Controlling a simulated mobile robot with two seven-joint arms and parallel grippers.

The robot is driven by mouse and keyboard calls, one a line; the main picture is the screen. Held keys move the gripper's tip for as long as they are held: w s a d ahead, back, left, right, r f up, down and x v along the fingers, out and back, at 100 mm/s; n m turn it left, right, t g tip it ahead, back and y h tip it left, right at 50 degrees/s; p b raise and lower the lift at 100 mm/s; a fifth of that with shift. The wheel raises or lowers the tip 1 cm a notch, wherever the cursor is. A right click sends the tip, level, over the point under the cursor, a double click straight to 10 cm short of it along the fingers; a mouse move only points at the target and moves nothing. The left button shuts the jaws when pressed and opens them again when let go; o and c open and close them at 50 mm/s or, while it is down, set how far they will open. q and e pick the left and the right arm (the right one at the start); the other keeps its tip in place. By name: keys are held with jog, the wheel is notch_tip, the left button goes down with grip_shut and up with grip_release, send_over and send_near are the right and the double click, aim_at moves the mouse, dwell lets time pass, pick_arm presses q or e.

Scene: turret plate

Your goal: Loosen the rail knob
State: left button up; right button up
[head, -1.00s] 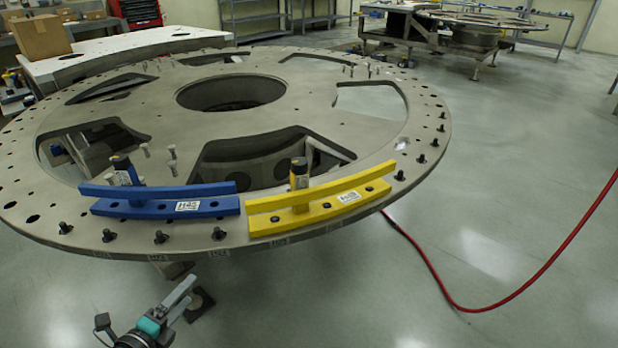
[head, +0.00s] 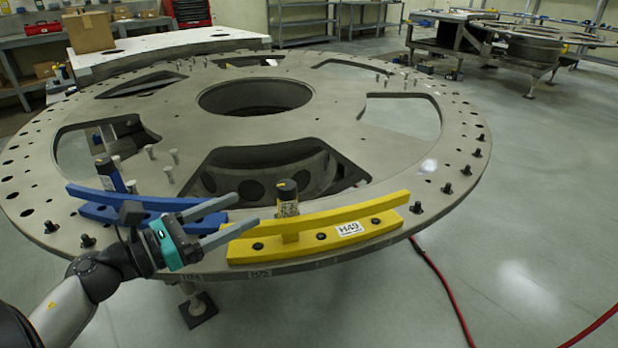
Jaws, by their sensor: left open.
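The turret plate (head: 330,122) is a large grey ring with cut-outs and a round central hole. A yellow rail (head: 340,222) with a white H49 label sits on its near rim. Behind the yellow rail stands a dark-topped knob (head: 287,194). A blue rail (head: 95,197) sits to its left, with another dark knob (head: 107,174) behind it. My left gripper (head: 232,217) is open, in front of the blue rail's right end, its fingers pointing right towards the yellow rail's left end. It hides part of the blue rail. My right gripper is out of view.
Black bolts (head: 447,187) stand along the plate's right rim, and several pale pins (head: 174,156) stand on the left. A red hose (head: 447,288) lies on the floor at right. A cardboard box (head: 89,32) is at the back left. The floor at right is otherwise open.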

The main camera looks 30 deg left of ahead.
aim_at(295, 184)
pick_arm(q)
jog(key=p+x, duration=0.1)
jog(key=x, duration=1.1)
jog(key=shift+r, duration=0.1)
jog(key=shift+w+d+p, duration=0.3)
jog(key=shift+w+p, duration=0.05)
jog(key=shift+w, duration=0.3)
jog(key=shift+w+d, duration=0.15)
jog(key=shift+w, duration=0.15)
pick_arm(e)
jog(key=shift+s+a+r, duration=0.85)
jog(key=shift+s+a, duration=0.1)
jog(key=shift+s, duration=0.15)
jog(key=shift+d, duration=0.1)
pick_arm(q)
jog(key=shift+c, duration=0.4)
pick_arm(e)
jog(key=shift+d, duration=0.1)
pick_arm(q)
jog(key=shift+c, duration=0.8)
grip_shut()
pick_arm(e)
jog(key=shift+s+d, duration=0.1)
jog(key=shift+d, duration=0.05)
